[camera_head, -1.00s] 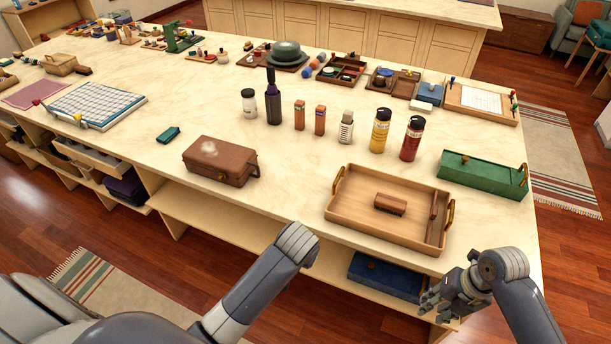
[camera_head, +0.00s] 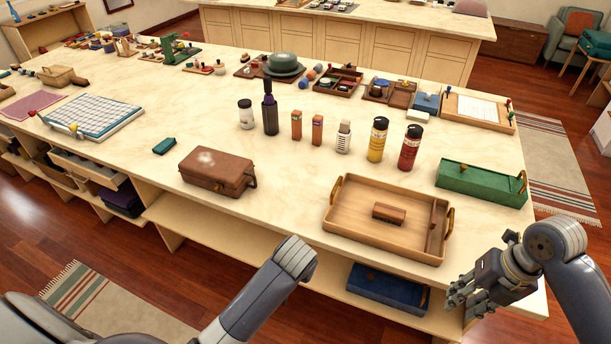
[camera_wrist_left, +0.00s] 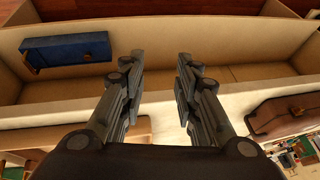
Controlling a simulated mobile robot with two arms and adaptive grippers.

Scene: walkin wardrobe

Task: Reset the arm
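My right gripper (camera_head: 472,297) is at the lower right in the head view, in front of the table's near right corner and to the right of the wooden tray (camera_head: 343,222). It holds nothing that I can see, and whether its fingers are parted is unclear. In the head view my left arm reaches in from the bottom, and its gripper is hidden there. In the left wrist view my left gripper (camera_wrist_left: 159,62) shows two fingers wide apart with nothing between them. It faces the shelf under the tabletop.
The wooden tray holds a brown brush (camera_head: 389,213). A brown case (camera_head: 216,171), a green box (camera_head: 482,184) and several bottles stand on the marble tabletop (camera_head: 290,190). A blue box (camera_head: 388,289) lies on the shelf below, also in the left wrist view (camera_wrist_left: 68,50).

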